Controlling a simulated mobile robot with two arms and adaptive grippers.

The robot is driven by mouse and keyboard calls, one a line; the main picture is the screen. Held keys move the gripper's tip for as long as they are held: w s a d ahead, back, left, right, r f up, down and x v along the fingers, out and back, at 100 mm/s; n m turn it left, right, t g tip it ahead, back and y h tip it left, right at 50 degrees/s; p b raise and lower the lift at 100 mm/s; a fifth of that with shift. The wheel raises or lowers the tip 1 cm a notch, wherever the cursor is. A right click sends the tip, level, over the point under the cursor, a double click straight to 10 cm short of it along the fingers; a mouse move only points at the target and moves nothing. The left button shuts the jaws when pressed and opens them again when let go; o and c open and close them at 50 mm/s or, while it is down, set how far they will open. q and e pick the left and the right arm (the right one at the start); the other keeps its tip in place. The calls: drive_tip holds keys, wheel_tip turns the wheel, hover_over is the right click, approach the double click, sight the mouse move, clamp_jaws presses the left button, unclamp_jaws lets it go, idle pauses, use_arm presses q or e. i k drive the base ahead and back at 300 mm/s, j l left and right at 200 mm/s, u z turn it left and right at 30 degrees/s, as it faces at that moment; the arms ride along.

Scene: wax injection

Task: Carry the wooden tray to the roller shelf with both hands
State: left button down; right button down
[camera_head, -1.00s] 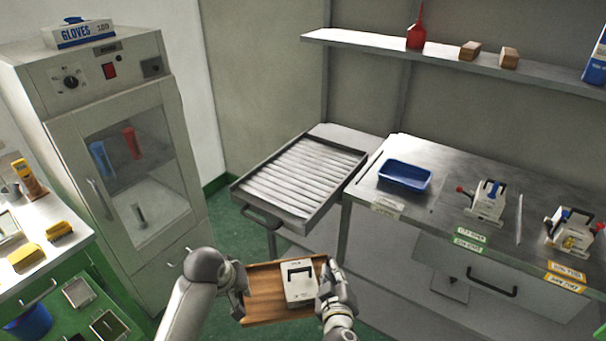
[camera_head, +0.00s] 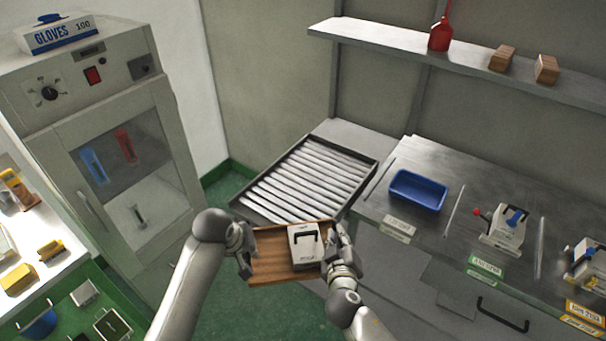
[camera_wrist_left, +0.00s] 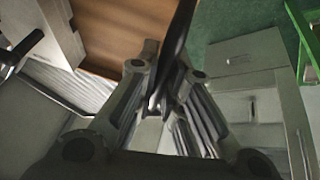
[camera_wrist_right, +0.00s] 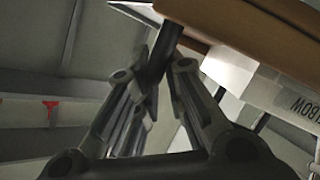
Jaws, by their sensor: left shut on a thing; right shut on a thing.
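The wooden tray (camera_head: 271,262) is held between my two grippers in front of the roller shelf (camera_head: 308,180). A white block-like mould with a black handle (camera_head: 305,247) stands on the tray's right part. My left gripper (camera_head: 246,250) is shut on the tray's left side; the left wrist view shows its fingers (camera_wrist_left: 160,100) closed on a dark handle. My right gripper (camera_head: 334,250) is shut on the right side, and the right wrist view shows its fingers (camera_wrist_right: 152,95) on a dark handle. The tray's far edge overlaps the shelf's near edge in the head view.
The roller shelf's rollers are bare. A steel bench with a blue bin (camera_head: 418,190) and clamped moulds (camera_head: 504,231) stands to the right. A glass-doored cabinet (camera_head: 125,150) stands left, with a cluttered white counter (camera_head: 70,262) at far left. Green floor shows between.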

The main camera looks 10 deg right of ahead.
sight(301, 191)
drive_tip(key=i+l, duration=0.1)
drive_tip(key=i, duration=0.35)
drive_tip(key=i+l, duration=0.15)
drive_tip(key=i, duration=0.35)
